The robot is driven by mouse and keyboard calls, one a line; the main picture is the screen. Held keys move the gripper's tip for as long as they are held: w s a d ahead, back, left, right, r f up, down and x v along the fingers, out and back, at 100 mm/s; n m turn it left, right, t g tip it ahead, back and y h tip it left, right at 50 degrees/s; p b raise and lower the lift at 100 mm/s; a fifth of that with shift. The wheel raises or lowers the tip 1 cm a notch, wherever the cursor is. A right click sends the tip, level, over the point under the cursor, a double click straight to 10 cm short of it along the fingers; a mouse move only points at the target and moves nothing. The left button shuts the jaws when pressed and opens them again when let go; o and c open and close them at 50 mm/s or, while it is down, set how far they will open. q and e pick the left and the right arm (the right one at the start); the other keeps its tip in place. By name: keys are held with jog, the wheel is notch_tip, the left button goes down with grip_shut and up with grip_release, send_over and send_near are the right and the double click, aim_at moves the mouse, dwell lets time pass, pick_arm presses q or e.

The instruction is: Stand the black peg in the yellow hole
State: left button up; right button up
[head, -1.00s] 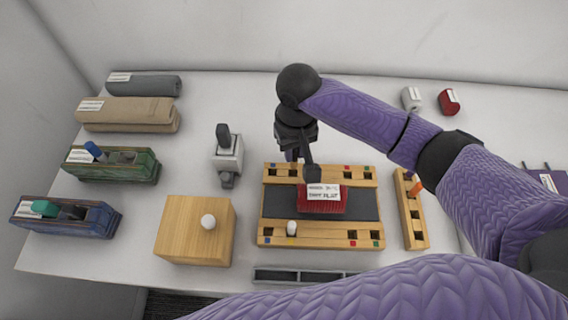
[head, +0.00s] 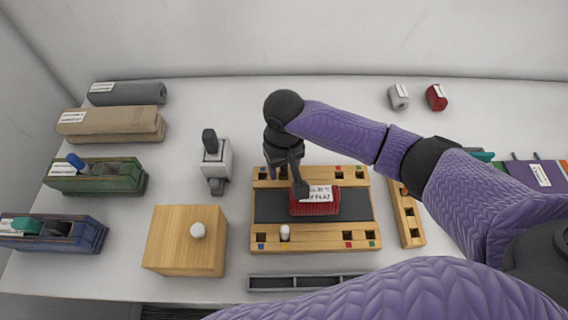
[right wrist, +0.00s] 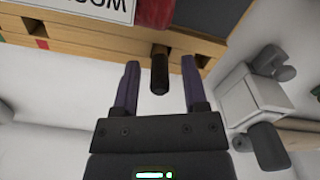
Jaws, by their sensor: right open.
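The black peg (right wrist: 159,75) shows in the right wrist view, next to the wooden edge of the board. My right gripper (right wrist: 160,64) is open, with the peg between its fingers and a gap on both sides. In the head view the right gripper (head: 286,182) is over the back left part of the wooden board (head: 315,240) and hides the peg. The board has square holes with small coloured marks in its front and back rails. I cannot make out clearly which mark is yellow. My left gripper is not in view.
A red labelled block (head: 315,207) lies on the board's dark middle. A white peg (head: 284,233) stands in the front rail. A wooden block with a white knob (head: 185,245) is to the left, a narrow wooden rack (head: 408,222) to the right, a grey tray (head: 300,282) in front.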

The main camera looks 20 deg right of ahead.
notch_tip(320, 180, up, 12)
jog(key=p, duration=0.3)
jog(key=shift+r+p, duration=0.15)
jog(key=shift+p, duration=0.15)
